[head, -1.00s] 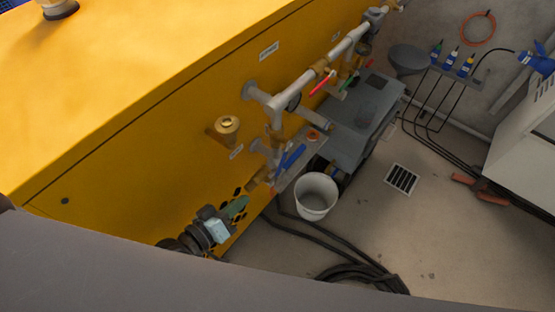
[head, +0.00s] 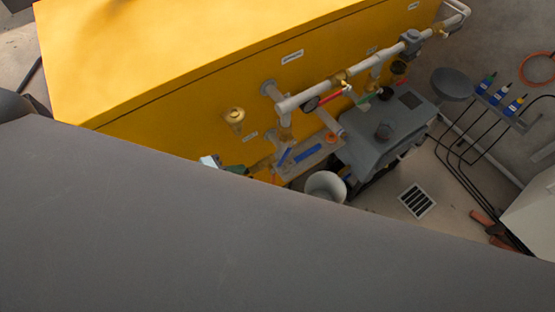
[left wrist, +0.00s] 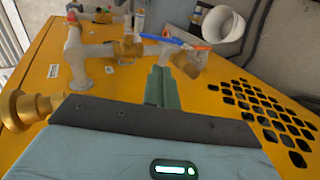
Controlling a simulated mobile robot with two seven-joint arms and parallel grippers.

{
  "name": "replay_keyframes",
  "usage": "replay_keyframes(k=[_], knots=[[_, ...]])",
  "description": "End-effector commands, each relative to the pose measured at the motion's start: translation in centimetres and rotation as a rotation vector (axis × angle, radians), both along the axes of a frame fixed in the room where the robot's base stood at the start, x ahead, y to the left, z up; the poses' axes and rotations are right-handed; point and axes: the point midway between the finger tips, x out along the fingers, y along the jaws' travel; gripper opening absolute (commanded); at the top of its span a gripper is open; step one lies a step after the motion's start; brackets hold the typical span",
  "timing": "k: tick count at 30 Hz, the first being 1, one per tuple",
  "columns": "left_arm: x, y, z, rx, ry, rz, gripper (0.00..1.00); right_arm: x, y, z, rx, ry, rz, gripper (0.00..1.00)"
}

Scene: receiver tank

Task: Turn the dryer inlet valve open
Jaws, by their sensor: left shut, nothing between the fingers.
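No label is readable, so I cannot tell which valve is the dryer inlet. On the white pipework in the head view are a red lever (head: 325,97), a green lever (head: 369,97) and, lower down, blue levers (head: 307,153). In the left wrist view a blue lever (left wrist: 162,39) and a red-orange handle (left wrist: 192,46) lie just beyond my fingers. My left gripper (head: 238,168) is left of the blue levers, partly hidden by a large grey shape. Its green fingers (left wrist: 162,88) are shut, empty, and appear apart from the lever. My right gripper is not in view.
The yellow housing (head: 130,70) carries the pipes and a brass fitting (head: 235,116). A white bucket (head: 325,186) stands below the levers, beside a grey tank unit (head: 385,135). A floor grate (head: 417,200) and black hoses lie right. The grey shape covers the lower foreground.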

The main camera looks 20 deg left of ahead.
Motion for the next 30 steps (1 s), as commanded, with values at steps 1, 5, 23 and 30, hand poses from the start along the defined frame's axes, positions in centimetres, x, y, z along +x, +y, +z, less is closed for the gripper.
replay_keyframes(k=[1, 5, 23, 30], knots=[[0.0, 0.1, 0.3, -0.003, 0.006, 0.003, 0.0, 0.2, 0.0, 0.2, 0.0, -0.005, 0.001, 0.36], [-0.1, 0.2, 0.2, -0.008, 0.019, 0.009, 0.0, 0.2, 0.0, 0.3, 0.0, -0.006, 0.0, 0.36], [4.4, -3.3, -3.2, -0.009, 0.018, 0.009, 0.0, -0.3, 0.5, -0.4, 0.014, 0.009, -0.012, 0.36], [7.3, -5.6, -5.4, -0.008, 0.019, 0.008, 0.0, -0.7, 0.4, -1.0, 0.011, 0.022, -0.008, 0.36]])
